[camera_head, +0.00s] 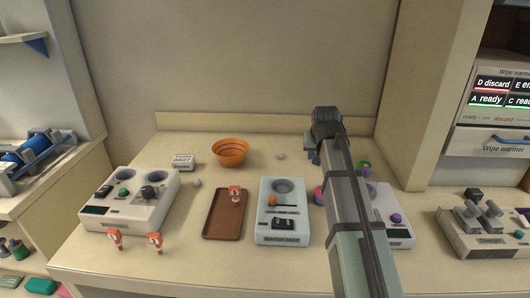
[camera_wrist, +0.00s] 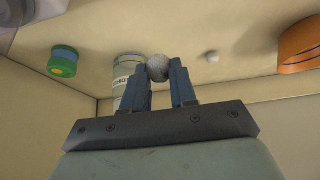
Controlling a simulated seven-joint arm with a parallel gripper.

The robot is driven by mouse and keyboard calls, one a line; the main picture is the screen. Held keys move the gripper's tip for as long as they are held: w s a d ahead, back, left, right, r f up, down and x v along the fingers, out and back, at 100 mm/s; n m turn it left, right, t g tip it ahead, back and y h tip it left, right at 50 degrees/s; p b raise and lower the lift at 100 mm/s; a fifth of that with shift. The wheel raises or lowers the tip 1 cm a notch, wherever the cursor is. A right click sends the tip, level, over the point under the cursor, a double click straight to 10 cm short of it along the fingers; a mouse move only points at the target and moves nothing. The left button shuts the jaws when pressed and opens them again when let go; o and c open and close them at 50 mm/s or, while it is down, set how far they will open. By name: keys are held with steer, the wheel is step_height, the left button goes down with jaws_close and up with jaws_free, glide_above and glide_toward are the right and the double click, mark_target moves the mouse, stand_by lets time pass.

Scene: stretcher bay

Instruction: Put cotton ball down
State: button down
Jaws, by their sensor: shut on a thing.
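My gripper (camera_wrist: 160,77) has its two blue fingers shut on a whitish, rough-textured cotton ball (camera_wrist: 158,66) at their tips. In the head view my gripper (camera_head: 312,156) is over the back right of the counter, and the held ball cannot be made out there. A second white ball (camera_wrist: 212,56) rests apart from the gripper, between it and the orange bowl (camera_wrist: 300,48). A labelled clear jar (camera_wrist: 127,70) stands behind the left finger, partly covered by it. Whether the held ball touches any surface, I cannot tell.
The orange bowl also shows in the head view (camera_head: 231,153). A brown tray (camera_head: 222,222) holds a small orange-and-white item. White devices stand left (camera_head: 128,200), in the middle (camera_head: 283,212) and right (camera_head: 400,232).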

steer(key=a+n, duration=0.1)
steer(key=a, duration=0.8)
steer(key=n+g+y, duration=0.1)
steer(key=n+y, duration=0.3)
steer(key=n, duration=0.2)
glide_toward(233, 155)
step_height(233, 155, up, 5)
steer(key=s+a, duration=0.1)
steer(key=a, duration=0.1)
step_height(233, 155, down, 10)
steer(key=shift+s+r, duration=0.1)
steer(key=shift+s, duration=0.05)
steer(key=c, duration=0.9)
jaws_free()
